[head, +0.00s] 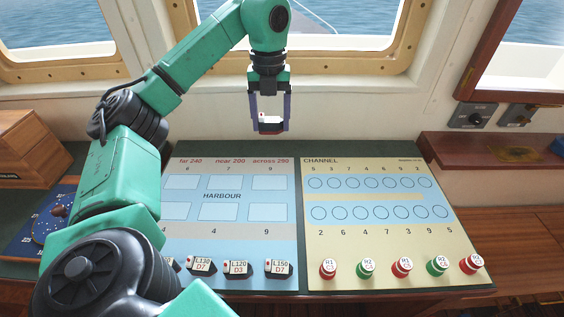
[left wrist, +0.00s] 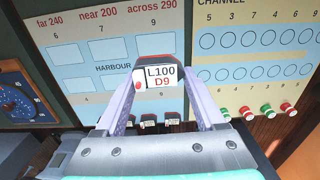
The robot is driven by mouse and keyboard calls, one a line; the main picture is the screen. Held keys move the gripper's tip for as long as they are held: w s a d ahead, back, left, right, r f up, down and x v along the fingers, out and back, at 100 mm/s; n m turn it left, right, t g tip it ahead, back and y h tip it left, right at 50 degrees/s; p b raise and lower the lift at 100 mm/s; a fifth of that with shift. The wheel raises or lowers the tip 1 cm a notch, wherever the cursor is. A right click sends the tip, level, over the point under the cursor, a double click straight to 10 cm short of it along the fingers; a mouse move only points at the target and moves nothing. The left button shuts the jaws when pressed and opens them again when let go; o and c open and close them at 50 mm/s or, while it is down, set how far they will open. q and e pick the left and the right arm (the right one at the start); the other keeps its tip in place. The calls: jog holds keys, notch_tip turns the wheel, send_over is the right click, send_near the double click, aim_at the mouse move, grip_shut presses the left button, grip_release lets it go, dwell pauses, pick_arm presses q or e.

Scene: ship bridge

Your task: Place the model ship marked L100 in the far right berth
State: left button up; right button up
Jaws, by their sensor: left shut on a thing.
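My left gripper (head: 270,122) is shut on the model ship marked L100 (left wrist: 158,77), whose label also reads D9. In the head view the ship (head: 270,124) hangs above the far edge of the board. The harbour panel (head: 222,210) has two rows of pale berths. The far right berth (head: 269,182) is under the number 9 and the heading "across 290", and it looks empty. The other berths in view look empty too. My right gripper is not in view.
Ships L130 (head: 202,266), L120 (head: 236,268) and L150 (head: 278,267) stand along the panel's near edge, with another partly hidden by my left arm. The channel panel (head: 375,235) lies to the right, with several red and green buoys (head: 402,266). Windows stand behind.

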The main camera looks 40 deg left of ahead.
pick_arm(q)
jog(key=b, duration=0.6)
send_over(269, 185)
notch_tip(269, 185, down, 10)
jog(key=f, duration=0.3)
jog(key=shift+w, duration=0.2)
jog(key=f, duration=0.3)
jog(key=shift+s+f, duration=0.25)
jog(key=shift+f, duration=0.3)
jog(key=shift+w, duration=0.15)
jog(key=shift+f, duration=0.2)
jog(key=o, duration=1.3)
jog(key=shift+r, duration=0.1)
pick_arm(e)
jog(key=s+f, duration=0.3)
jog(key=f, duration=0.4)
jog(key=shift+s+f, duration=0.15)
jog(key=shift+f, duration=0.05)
pick_arm(q)
jog(key=shift+r, duration=0.1)
